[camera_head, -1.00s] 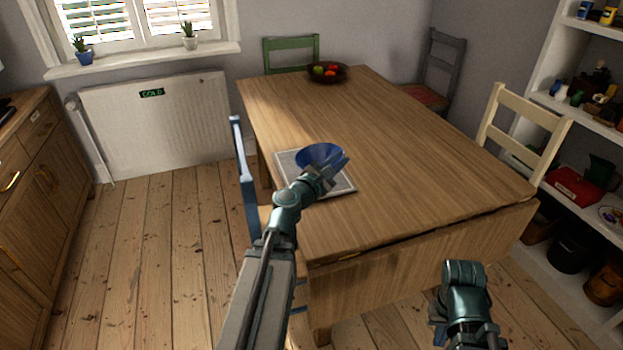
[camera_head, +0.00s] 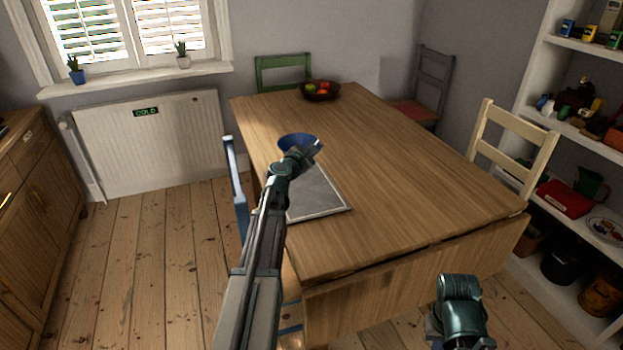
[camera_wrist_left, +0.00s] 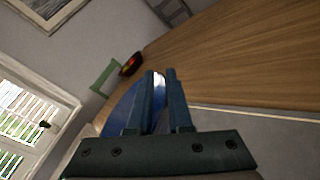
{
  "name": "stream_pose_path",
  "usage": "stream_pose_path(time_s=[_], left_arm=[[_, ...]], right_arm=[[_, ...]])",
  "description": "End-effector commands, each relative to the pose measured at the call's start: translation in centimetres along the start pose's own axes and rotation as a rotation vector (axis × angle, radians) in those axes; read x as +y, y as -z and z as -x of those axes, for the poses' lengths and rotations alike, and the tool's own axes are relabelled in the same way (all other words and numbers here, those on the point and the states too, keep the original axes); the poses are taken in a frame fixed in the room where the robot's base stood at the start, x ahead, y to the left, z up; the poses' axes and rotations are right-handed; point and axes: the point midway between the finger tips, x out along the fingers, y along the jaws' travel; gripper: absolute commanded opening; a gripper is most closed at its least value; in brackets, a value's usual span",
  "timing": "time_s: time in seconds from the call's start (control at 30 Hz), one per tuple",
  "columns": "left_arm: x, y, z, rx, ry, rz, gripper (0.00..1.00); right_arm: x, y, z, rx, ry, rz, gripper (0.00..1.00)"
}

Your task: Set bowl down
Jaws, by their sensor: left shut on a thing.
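The blue bowl (camera_head: 292,140) is at the left side of the wooden table (camera_head: 390,165), near the far end of the grey placemat (camera_head: 318,196). My left gripper (camera_head: 304,150) is shut on the bowl's rim. In the left wrist view the two fingers (camera_wrist_left: 161,95) close on the blue bowl (camera_wrist_left: 122,108), which looks tilted; the fingers hide part of it. I cannot tell whether the bowl touches the table. My right arm shows at the lower right of the head view, but its fingers cannot be made out.
A dark fruit bowl (camera_head: 320,90) stands at the table's far end. A blue chair (camera_head: 236,185) is at the left edge, a green chair (camera_head: 284,72) at the far end, a cream chair (camera_head: 512,150) at right. The table's middle and right are clear.

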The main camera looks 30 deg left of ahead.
Motion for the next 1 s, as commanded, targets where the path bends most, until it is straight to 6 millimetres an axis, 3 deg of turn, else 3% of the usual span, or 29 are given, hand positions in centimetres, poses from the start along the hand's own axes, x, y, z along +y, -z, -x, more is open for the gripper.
stream_pose_path(time_s=[0.03,0.27,0.57,0.87,1.0], left_arm=[[-0.8,1.1,-0.1,0.0,0.0,0.0,0.0],[-3.0,3.8,-0.4,0.0,0.0,0.0,0.0],[-3.2,4.1,-0.4,-0.001,0.0,0.0,0.0],[-5.3,6.8,-0.7,0.0,0.0,0.0,0.0],[-5.5,7.0,-0.7,-0.001,0.0,0.0,0.0]], right_arm=[[-0.1,0.1,-1.4,0.0,0.0,0.0,0.0],[-0.5,0.3,-4.8,0.0,0.0,0.0,0.0],[-0.5,0.3,-5.3,0.0,0.0,0.0,0.0],[-0.8,0.5,-8.6,0.0,-0.001,0.0,0.0],[-0.8,0.5,-8.8,0.0,-0.001,0.0,0.0]])
